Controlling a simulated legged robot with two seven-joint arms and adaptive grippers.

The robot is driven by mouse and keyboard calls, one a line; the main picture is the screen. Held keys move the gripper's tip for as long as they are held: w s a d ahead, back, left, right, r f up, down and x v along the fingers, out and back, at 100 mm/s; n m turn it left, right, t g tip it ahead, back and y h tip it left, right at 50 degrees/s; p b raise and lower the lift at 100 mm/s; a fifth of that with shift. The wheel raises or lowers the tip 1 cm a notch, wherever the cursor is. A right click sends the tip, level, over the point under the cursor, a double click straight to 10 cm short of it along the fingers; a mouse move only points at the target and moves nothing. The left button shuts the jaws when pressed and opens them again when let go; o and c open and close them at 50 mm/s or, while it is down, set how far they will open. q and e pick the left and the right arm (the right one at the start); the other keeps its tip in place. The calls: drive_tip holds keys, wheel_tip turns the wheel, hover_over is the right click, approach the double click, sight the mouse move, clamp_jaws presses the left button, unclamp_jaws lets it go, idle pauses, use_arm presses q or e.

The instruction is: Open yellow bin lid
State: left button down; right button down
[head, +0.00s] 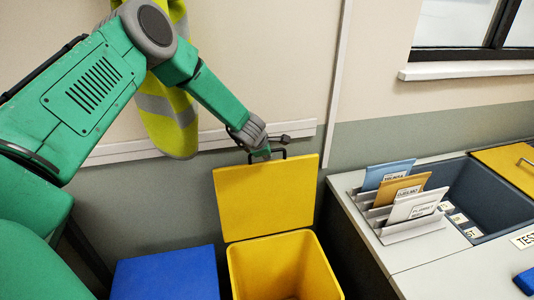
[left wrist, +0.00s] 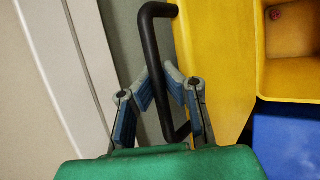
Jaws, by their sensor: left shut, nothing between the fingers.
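The yellow bin (head: 290,268) stands on the floor against the wall, with its mouth open. Its yellow lid (head: 264,200) is swung up and stands nearly upright at the back of the bin. A black handle (head: 284,154) is on the lid's upper edge; it shows large in the left wrist view (left wrist: 150,60). My left gripper (head: 262,153) is at the lid's top edge, beside the handle. In the left wrist view its fingertips (left wrist: 158,74) overlap the handle bar; they are shut with nothing held. My right gripper is out of view.
A blue bin (head: 167,275) stands left of the yellow one. At the right is a grey desk (head: 350,218) with a rack of labelled envelopes (head: 396,189) and a recessed tray. A yellow vest (head: 166,118) hangs on the wall behind my left arm.

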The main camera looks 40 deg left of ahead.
use_arm(q)
drive_tip(key=c, duration=1.6)
unclamp_jaws()
drive_tip(key=shift+w+d+r, duration=0.1)
drive_tip(key=shift+w+r, duration=0.3)
drive_tip(key=shift+r, duration=0.05)
drive_tip(key=shift+s+f, duration=0.1)
drive_tip(key=shift+s, duration=0.05)
drive_tip(key=shift+s+f, duration=0.1)
drive_tip(key=shift+f, duration=0.1)
drive_tip(key=v, duration=1.1)
drive_tip(key=shift+s+r, duration=0.3)
drive_tip(key=shift+r, duration=0.05)
